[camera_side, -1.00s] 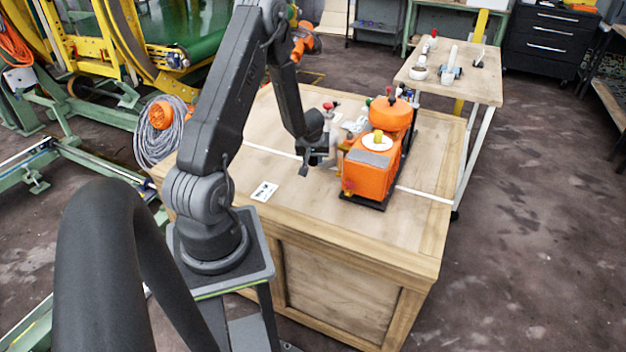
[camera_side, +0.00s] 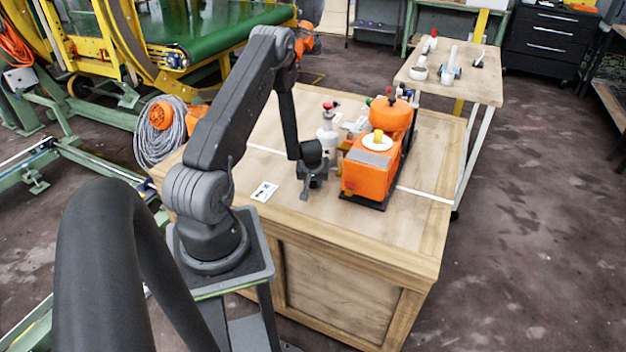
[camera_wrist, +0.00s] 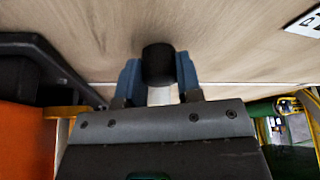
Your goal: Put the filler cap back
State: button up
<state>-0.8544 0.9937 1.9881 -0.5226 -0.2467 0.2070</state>
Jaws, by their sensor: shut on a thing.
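My gripper (camera_side: 308,188) hangs low over the bench, just left of the orange machine (camera_side: 368,174). In the wrist view its two blue fingertips (camera_wrist: 158,76) are shut on a small black round piece (camera_wrist: 158,62), which looks like the filler cap. The wooden bench top lies beyond it; I cannot tell how much gap there is. Part of the machine fills the left of the wrist view (camera_wrist: 22,145). I cannot make out a filler opening.
A white marked card (camera_side: 264,191) lies on the bench (camera_side: 390,235) to the left. The front of the bench is clear. A side table (camera_side: 480,84) stands at the back right.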

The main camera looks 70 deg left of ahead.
jog(key=shift+f, duration=0.2)
jog(key=o, duration=1)
jog(key=shift+c, duration=0.2)
jog(key=shift+r, duration=0.1)
jog(key=v, duration=1.3)
jog(key=shift+w, duration=0.3)
jog(key=shift+o, duration=0.5)
jog(key=shift+s+d+r, duration=0.1)
jog(key=shift+r, duration=0.3)
